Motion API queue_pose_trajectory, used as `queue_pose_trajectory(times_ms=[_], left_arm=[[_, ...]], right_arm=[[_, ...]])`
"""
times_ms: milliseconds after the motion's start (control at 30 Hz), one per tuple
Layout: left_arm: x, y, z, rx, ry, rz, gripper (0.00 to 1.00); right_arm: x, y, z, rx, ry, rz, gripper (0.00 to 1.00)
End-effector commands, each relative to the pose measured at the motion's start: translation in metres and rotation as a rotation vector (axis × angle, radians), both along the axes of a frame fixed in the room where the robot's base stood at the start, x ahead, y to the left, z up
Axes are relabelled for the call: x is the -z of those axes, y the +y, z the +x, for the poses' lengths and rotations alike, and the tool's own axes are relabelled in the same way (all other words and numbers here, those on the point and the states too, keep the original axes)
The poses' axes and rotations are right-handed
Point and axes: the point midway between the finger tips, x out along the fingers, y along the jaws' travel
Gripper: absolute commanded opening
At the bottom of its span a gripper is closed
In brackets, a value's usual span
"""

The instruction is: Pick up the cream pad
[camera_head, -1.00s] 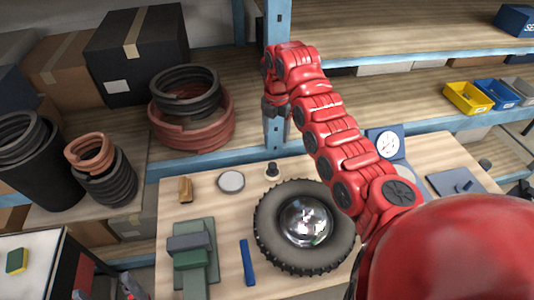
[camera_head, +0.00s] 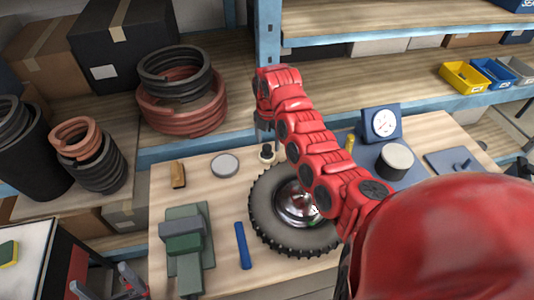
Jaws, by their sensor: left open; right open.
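The cream pad (camera_head: 267,159) is a small round piece with a black knob on top. It lies on the wooden workbench (camera_head: 215,190), just behind the tyre. My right gripper (camera_head: 265,136) is open and points down right above the knob, with the arm reaching in from the right. Whether its fingers pass beside the knob is too small to tell. My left gripper (camera_head: 106,284) is open and empty at the lower left, off the bench's left edge.
The black tyre (camera_head: 262,222) with its shiny hub is partly hidden by my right arm. A pale round disc (camera_head: 224,165), a tan block (camera_head: 177,174), a green-grey vise (camera_head: 184,245) and a blue bar (camera_head: 242,245) lie to the left.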

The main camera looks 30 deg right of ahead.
Motion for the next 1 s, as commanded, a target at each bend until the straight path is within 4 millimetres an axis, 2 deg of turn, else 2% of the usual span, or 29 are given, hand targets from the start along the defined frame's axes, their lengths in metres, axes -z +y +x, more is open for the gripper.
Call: queue_pose_trajectory(times_ms=[200, 467, 867, 1000], left_arm=[[0.007, 0.000, 0.000, 0.000, 0.000, 0.000, 0.84], [0.006, 0.000, 0.000, 0.000, 0.000, 0.000, 0.84], [0.006, 0.000, 0.000, 0.000, 0.000, 0.000, 0.84], [0.006, 0.000, 0.000, 0.000, 0.000, 0.000, 0.84]], right_arm=[[0.036, 0.003, 0.001, 0.000, 0.004, -0.001, 0.74], [0.038, 0.002, 0.001, 0.000, 0.002, -0.001, 0.72], [0.038, 0.002, 0.001, 0.000, 0.002, -0.001, 0.00], [0.038, 0.002, 0.001, 0.000, 0.002, -0.001, 0.00]])
